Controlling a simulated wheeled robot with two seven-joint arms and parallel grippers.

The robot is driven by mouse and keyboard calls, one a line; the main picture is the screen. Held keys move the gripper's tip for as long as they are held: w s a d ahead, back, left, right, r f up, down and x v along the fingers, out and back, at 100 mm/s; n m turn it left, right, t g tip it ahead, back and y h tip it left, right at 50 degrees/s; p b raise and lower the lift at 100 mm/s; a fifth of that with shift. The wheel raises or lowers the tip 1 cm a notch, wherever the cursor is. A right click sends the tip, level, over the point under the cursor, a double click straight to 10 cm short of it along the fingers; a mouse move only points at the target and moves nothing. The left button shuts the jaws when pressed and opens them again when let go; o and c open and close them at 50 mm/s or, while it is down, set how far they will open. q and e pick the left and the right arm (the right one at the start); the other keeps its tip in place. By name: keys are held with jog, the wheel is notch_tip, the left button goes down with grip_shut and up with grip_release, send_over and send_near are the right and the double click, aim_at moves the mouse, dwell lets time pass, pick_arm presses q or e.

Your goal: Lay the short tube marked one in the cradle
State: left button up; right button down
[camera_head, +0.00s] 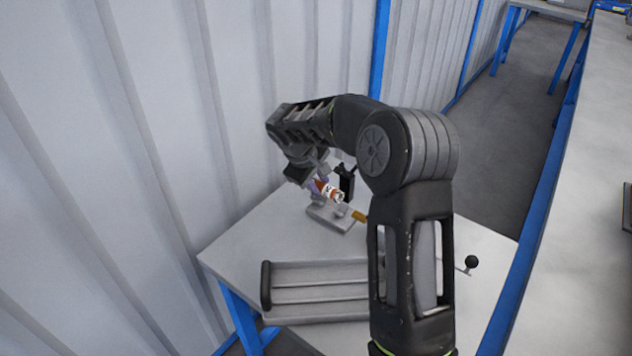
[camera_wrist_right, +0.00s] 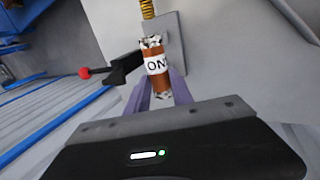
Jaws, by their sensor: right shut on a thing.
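The short tube (camera_head: 334,194) is orange-brown with a white label; in the wrist view the tube (camera_wrist_right: 157,66) shows the letters "ON", with the rest of the word cut off. My right gripper (camera_head: 319,184) is shut on it, and its purple fingers also show in the wrist view (camera_wrist_right: 160,90) on either side of the tube. The grey cradle base (camera_head: 325,217) stands on the table right below the tube. The tube is tilted in the head view, and I cannot tell whether it touches the cradle. My left gripper is not in view.
A black clamp (camera_head: 346,181) stands beside the tube; in the wrist view its arm ends in a red knob (camera_wrist_right: 84,73). A yellow piece (camera_head: 359,216) sits at the cradle's right end. A grey ribbed fixture (camera_head: 318,276) lies nearer on the table. A corrugated wall (camera_head: 130,130) closes the left.

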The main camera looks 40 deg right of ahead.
jog(key=shift+b+x, duration=1.65)
jog(key=shift+x, duration=1.55)
jog(key=shift+r, duration=0.1)
jog(key=c, duration=1.1)
grip_release()
jog(key=shift+o, duration=0.3)
jog(key=shift+s+f, duration=0.1)
jog(key=shift+f, duration=0.1)
jog(key=shift+f, duration=0.1)
jog(key=shift+a, duration=0.1)
jog(key=v, duration=0.8)
jog(key=shift+r, duration=0.2)
jog(key=shift+d, duration=0.2)
